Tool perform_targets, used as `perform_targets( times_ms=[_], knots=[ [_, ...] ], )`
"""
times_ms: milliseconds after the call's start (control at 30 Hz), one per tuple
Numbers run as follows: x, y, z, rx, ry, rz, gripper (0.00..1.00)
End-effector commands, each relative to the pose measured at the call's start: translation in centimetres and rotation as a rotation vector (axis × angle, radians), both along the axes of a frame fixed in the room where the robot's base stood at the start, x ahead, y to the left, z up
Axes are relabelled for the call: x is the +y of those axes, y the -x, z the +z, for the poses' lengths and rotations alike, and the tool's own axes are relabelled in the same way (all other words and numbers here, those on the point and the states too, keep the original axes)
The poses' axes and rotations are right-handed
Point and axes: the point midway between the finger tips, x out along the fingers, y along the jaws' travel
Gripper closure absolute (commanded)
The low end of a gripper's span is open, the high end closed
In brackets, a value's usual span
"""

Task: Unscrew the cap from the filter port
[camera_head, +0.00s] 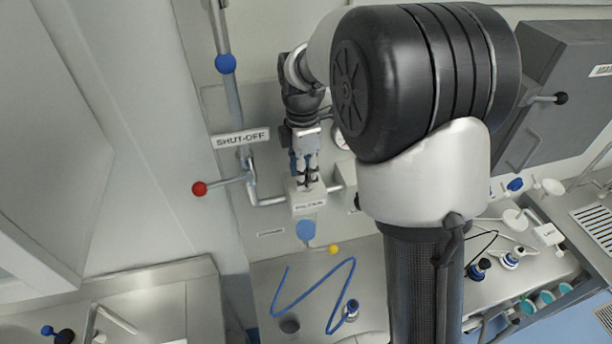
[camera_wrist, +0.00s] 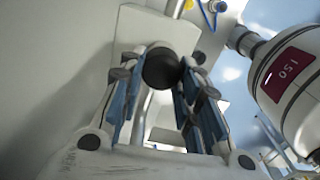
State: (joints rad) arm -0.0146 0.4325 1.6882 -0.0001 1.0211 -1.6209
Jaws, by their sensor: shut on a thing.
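The cap is a round black piece (camera_wrist: 161,68) between the blue-padded fingers of my gripper (camera_wrist: 160,85) in the wrist view. My gripper is shut on the cap, with a finger on each side of it. In the head view my gripper (camera_head: 307,180) points down at a pale labelled block (camera_head: 308,204), which appears to be the filter port housing. The cap is hidden by the fingers there. A pale block (camera_wrist: 135,28) also shows behind the cap in the wrist view. Whether the cap still sits on the port thread cannot be told.
A pipe with a SHUT-OFF sign (camera_head: 241,138) and a red-knobbed lever (camera_head: 199,189) is left of my gripper. A gauge (camera_head: 341,138) is close on the right. A blue hose (camera_head: 313,296) lies on the bench below. A white cylinder (camera_wrist: 300,85) stands right in the wrist view.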

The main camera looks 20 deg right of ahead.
Motion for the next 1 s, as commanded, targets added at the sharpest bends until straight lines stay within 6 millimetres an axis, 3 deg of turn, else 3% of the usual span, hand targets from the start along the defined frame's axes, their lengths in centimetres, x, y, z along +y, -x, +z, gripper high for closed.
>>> perform_targets(
  times_ms=[167,533,800,1000],
  knots=[
    [-0.02,0.14,0.04,0.0,0.0,0.176,1.0],
    [-0.03,0.16,0.03,0.0,0.0,0.226,1.0],
    [-0.1,0.41,0.15,0.005,0.003,0.519,1.0],
    [0.04,0.3,0.33,0.001,0.005,0.564,1.0]
  ],
)
